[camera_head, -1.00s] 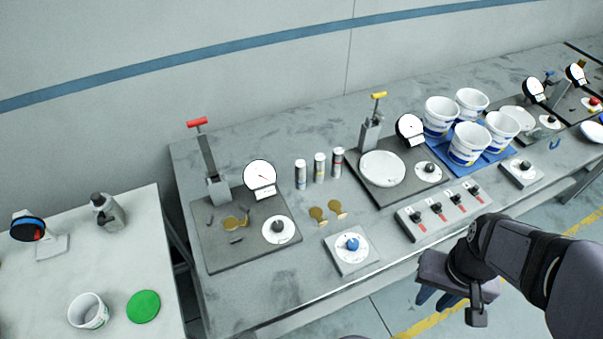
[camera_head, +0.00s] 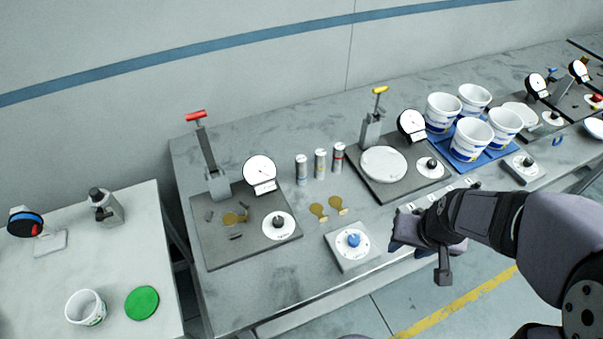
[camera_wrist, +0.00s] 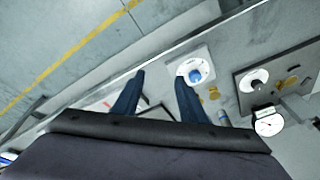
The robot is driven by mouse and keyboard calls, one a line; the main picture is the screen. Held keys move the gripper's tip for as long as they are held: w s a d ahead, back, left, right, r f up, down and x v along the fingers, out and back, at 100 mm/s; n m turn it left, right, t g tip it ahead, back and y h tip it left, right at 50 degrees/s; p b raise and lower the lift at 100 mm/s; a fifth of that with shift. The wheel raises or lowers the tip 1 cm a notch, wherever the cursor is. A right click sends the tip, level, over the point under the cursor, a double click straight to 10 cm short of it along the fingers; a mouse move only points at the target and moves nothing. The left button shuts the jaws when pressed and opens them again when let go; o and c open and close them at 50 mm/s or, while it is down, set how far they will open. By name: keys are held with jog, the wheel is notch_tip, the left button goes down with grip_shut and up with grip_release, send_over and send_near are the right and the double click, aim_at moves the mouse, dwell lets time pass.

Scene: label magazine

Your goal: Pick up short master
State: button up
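Three silver cylinders with coloured bands stand upright in a row behind the gold discs in the head view: a left one (camera_head: 301,172), a middle one (camera_head: 320,165) and a right one (camera_head: 338,160). Their heights look similar, and I cannot tell which is the short master. My gripper (camera_head: 394,243) is above the bench's front edge, right of the blue-knob box (camera_head: 352,245) and apart from the cylinders. In the wrist view my gripper (camera_wrist: 159,77) has its two blue fingers spread with nothing between them.
A gauge plate with a red-handled lever (camera_head: 196,115) stands left of the cylinders; one with a yellow-handled lever (camera_head: 380,90) stands right. White tubs sit on a blue mat (camera_head: 461,170). My arm partly hides a switch box (camera_head: 440,195).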

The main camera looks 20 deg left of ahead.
jog(key=w+a+f+n+t+y+b, duration=0.2)
jog(key=w+a+f+t+b, duration=0.15)
jog(key=w+a, duration=1)
jog(key=t+b, duration=0.3)
jog(key=t, duration=0.4)
send_near(301, 167)
jog(key=shift+g+y, duration=0.25)
jog(key=shift+y, duration=0.15)
jog(key=w, duration=0.1)
jog(key=w+f, duration=0.1)
jog(key=w, duration=0.1)
jog(key=w+f, duration=0.1)
jog(key=shift+w, duration=0.2)
jog(key=shift+a+r, duration=0.1)
jog(key=shift+a, duration=0.2)
jog(key=shift+p+x, duration=0.4)
jog(key=shift+x, duration=0.65)
jog(key=shift+w, duration=0.1)
jog(key=shift+w+a+p, duration=0.1)
jog(key=shift+w+p, duration=0.15)
jog(key=shift+p, duration=0.15)
jog(key=shift+p+x, duration=1.1)
jog(key=shift+x, duration=1.1)
